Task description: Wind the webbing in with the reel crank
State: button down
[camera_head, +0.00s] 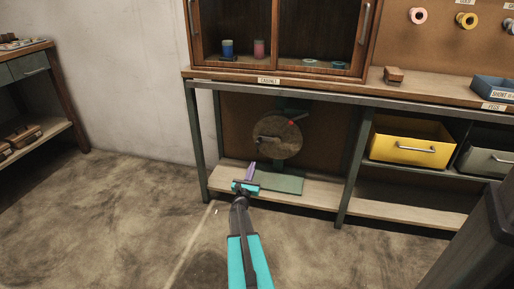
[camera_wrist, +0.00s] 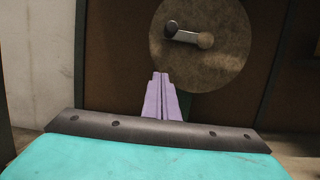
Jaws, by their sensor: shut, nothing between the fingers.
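The reel is a round brown disc (camera_head: 290,136) on a green stand under the workbench, and it shows large in the wrist view (camera_wrist: 210,62). In the head view the crank (camera_head: 264,139) shows small on the left part of the disc. My gripper (camera_head: 249,166) is shut and empty, its purple fingers together (camera_wrist: 161,76), below the crank and apart from it. I cannot make out the webbing.
The stand's green base (camera_head: 280,182) rests on the low wooden shelf (camera_head: 390,210). Green bench legs (camera_head: 196,140) stand on both sides of the reel. A yellow drawer (camera_head: 405,145) sits to the right. A glass-fronted cabinet (camera_head: 283,68) is above. The floor in front is clear.

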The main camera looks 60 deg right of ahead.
aim_at(259, 147)
jog(key=shift+d, duration=0.1)
jog(key=b+x, duration=0.3)
jog(key=x, duration=0.7)
jog(key=shift+r+b, duration=1)
jog(key=shift+r, duration=1)
jog(key=shift+s+r+m, duration=0.1)
jog(key=shift+m, duration=0.3)
